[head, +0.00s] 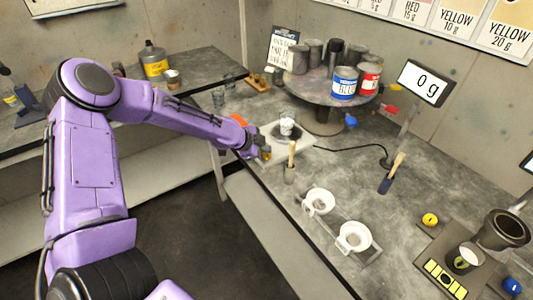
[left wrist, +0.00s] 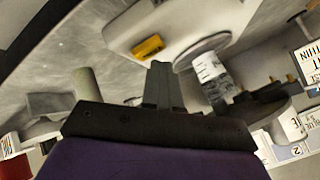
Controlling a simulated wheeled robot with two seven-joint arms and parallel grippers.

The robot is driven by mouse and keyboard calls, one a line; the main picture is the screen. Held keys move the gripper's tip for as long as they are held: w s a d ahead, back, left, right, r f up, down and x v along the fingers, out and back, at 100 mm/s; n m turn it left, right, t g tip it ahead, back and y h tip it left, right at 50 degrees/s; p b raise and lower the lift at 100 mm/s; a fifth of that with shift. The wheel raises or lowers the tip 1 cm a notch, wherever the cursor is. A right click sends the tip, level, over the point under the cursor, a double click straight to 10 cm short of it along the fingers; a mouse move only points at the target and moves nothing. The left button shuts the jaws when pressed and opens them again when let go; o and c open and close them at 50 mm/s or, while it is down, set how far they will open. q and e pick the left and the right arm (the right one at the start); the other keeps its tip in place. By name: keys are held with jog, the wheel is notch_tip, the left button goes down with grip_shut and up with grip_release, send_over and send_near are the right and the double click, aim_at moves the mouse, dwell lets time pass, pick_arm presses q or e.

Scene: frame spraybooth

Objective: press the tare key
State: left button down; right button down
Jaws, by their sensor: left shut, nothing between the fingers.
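The white scale (head: 303,153) sits near the bench's front edge, with a small cup (head: 287,124) on its pan. The scale (left wrist: 125,32) fills the top middle of the left wrist view, and a yellow key (left wrist: 147,46) shows on it. I take this for the tare key. My left gripper (head: 259,150) is at the scale's front left edge. In the left wrist view its fingers (left wrist: 160,72) are shut and empty, with the tips just short of the key in the picture. Contact cannot be told. The display (head: 425,83) reads 0 g. My right gripper is out of view.
Strainers on a rack (head: 354,237) are nearer the front. A round stand (head: 318,90) with several cans is behind the scale. A cable runs right from the scale to the display's base.

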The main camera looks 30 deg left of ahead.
aim_at(264, 156)
pick_arm(q)
jog(key=shift+r, duration=0.35)
notch_tip(264, 156, up, 5)
jog(key=p, duration=0.4)
jog(key=shift+r, duration=0.1)
dwell(0.3)
dwell(0.4)
